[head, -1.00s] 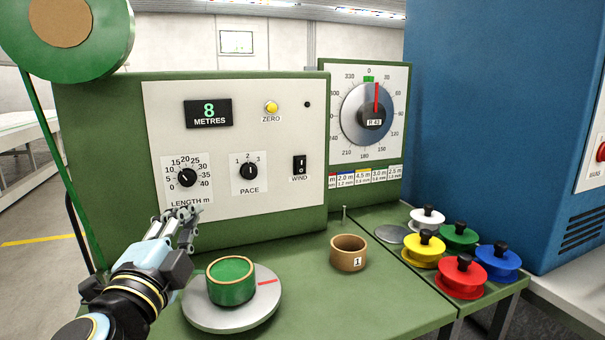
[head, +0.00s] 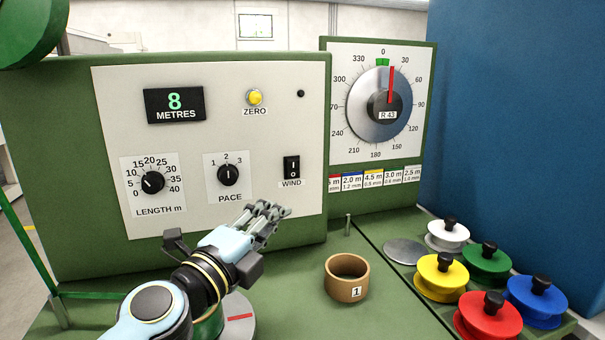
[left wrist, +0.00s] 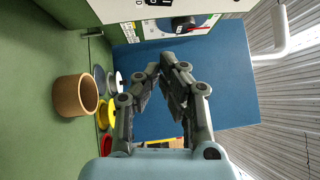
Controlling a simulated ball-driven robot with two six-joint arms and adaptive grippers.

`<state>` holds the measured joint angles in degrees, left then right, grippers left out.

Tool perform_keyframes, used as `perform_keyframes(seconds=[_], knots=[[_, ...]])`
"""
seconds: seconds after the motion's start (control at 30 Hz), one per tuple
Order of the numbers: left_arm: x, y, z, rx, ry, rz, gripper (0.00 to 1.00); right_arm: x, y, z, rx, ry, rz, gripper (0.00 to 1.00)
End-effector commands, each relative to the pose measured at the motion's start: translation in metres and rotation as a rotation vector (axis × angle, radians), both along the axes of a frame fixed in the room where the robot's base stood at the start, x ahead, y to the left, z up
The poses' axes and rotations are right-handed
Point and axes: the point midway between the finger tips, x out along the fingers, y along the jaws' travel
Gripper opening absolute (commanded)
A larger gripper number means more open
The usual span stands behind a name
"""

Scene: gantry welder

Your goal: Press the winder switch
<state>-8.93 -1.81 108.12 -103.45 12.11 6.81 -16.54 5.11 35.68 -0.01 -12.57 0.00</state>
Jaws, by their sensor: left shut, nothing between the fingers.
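The winder switch (head: 291,168) is a black rocker marked WIND on the white panel (head: 205,115) of the green winder. My left gripper (head: 272,212) is shut and empty. In the head view it shows below and a little left of the switch, in front of the panel's lower edge. The left wrist view shows its closed fingers (left wrist: 166,68), with the switch (left wrist: 158,2) cut off at the top edge. I cannot tell how far the fingers are from the panel. My right gripper is not in view.
A brown ring marked 1 (head: 346,278) stands on the green bench below the panel. Coloured spools (head: 440,276) stand at the right. A dial plate (head: 378,105) stands right of the panel. The display (head: 174,105) reads 8 metres.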

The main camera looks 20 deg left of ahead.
Motion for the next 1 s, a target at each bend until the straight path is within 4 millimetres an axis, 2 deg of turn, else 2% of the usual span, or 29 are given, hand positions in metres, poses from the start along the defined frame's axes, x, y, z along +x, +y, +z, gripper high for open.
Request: perform_keyframes(seconds=[0.1,0.2,0.33,0.5,0.6,0.8,1.0], knots=[[0.000,0.000,0.000,0.000,0.000,0.000,0.00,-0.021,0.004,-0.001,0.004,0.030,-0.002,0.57],[0.001,0.000,0.000,0.000,-0.001,0.001,0.00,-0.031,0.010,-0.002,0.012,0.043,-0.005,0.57],[0.012,-0.002,0.002,-0.001,-0.001,0.001,0.00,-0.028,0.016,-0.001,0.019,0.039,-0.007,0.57],[0.042,-0.008,0.006,-0.001,-0.003,0.001,0.00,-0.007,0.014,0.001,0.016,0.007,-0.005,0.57],[0.064,-0.012,0.008,-0.002,-0.003,0.001,0.00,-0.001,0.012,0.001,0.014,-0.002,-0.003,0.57],[0.103,-0.019,0.012,0.000,-0.002,0.000,0.00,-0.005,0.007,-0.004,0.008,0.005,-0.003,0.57],[0.124,-0.002,0.015,0.002,-0.001,0.001,0.00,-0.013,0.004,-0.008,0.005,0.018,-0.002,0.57]])
